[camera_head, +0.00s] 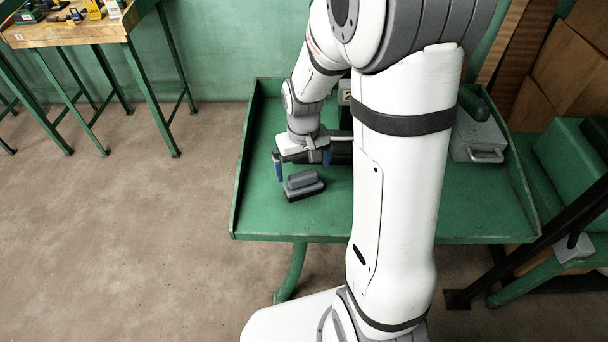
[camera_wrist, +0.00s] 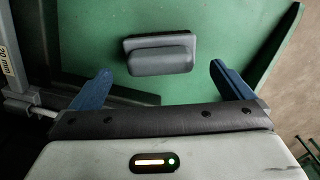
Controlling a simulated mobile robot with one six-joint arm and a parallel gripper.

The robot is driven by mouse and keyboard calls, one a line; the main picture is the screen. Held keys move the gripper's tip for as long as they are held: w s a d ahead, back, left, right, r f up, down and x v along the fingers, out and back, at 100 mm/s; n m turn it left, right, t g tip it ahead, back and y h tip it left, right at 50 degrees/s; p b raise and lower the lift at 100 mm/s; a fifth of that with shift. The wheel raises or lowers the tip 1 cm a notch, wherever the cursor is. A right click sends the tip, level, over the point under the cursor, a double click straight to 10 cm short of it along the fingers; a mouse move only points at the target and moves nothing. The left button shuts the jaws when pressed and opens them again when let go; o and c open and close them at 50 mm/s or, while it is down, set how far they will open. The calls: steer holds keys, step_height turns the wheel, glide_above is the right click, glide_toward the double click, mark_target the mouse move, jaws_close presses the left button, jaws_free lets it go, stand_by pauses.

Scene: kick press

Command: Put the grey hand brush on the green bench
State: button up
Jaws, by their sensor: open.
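The grey hand brush (camera_head: 303,185) lies on the green bench (camera_head: 262,218), near its left front part. It has a grey grip on a darker base. In the wrist view the brush (camera_wrist: 160,55) lies just beyond the blue fingertips, roughly between their lines. My gripper (camera_head: 303,168) is at the brush's far side in the head view. Its blue fingers stand wide apart and hold nothing, as the wrist view of the gripper (camera_wrist: 160,78) also shows. My arm hides the middle of the bench in the head view.
A grey metal box with a handle (camera_head: 478,138) stands on the bench's right side. A dark press part with a number plate (camera_head: 345,92) is behind my gripper. Raised green rims edge the bench. A wooden-topped table (camera_head: 80,30) with small items stands at the far left.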

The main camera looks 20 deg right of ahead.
mark_target(303, 174)
step_height(303, 174, up, 7)
steer(key=s+r+t, duration=0.1)
steer(key=s+r, duration=0.2)
steer(key=s, duration=0.4)
steer(key=s+r+m+t, duration=0.1)
steer(key=s+r, duration=0.3)
steer(key=s, duration=0.3)
steer(key=shift+s+r+t, duration=0.15)
steer(key=shift+t, duration=0.15)
steer(key=shift+c, duration=0.2)
